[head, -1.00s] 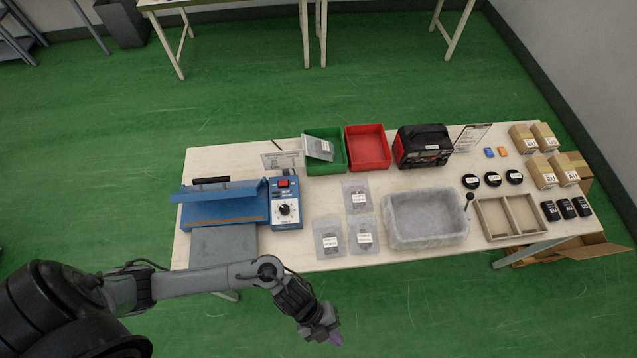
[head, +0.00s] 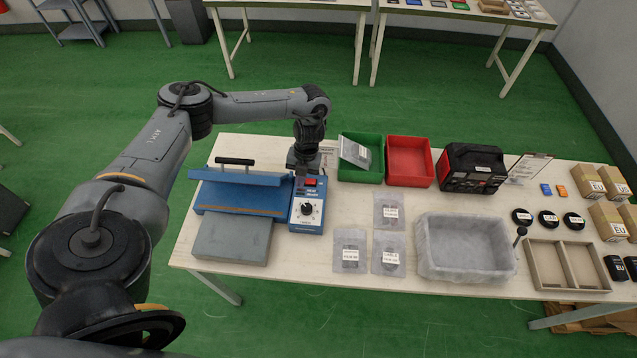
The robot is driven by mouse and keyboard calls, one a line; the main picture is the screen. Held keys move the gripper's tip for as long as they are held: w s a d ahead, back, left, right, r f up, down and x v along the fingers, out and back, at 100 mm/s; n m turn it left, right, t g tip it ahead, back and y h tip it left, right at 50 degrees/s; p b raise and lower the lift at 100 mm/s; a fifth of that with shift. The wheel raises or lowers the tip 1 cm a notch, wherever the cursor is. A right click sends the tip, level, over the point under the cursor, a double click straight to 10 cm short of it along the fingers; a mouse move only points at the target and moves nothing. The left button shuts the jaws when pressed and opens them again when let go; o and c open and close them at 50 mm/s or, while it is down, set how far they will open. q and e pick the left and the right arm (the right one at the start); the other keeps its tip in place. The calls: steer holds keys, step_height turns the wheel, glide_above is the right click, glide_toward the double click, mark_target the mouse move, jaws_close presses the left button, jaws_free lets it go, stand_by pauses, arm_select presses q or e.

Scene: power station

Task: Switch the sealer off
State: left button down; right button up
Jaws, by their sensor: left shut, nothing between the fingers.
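The blue sealer (head: 240,195) stands at the left end of the table, with a raised blue top bar and black handle. Its control box (head: 307,216) has a red switch (head: 310,182) at the back and a dark dial (head: 306,209) on a white face. My left gripper (head: 303,172) points down just behind and over the back edge of the control box, close to the red switch. It is shut and empty. Its fingertips are partly hidden, so I cannot tell whether they touch the switch. My right gripper is not in view.
A green bin (head: 362,176) holding a packet and a red bin (head: 409,161) stand right of my gripper. Several labelled bags lie in front of them. A grey tray (head: 425,266) and a black-and-red charger (head: 470,170) stand farther right.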

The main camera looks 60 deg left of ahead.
arm_select(q)
steer(key=w+a+r+t+b, duration=0.1)
steer(key=w+a+r+t, duration=0.1)
steer(key=w+r, duration=0.4)
steer(key=shift+w+a+r+n+b, duration=0.2)
steer(key=shift+a+r+n+b, duration=0.15)
steer(key=shift+a, duration=0.45)
steer(key=b, duration=0.6)
glide_above(313, 181)
step_height(313, 181, down, 8)
step_height(313, 181, down, 4)
steer(key=shift+f, duration=1.05)
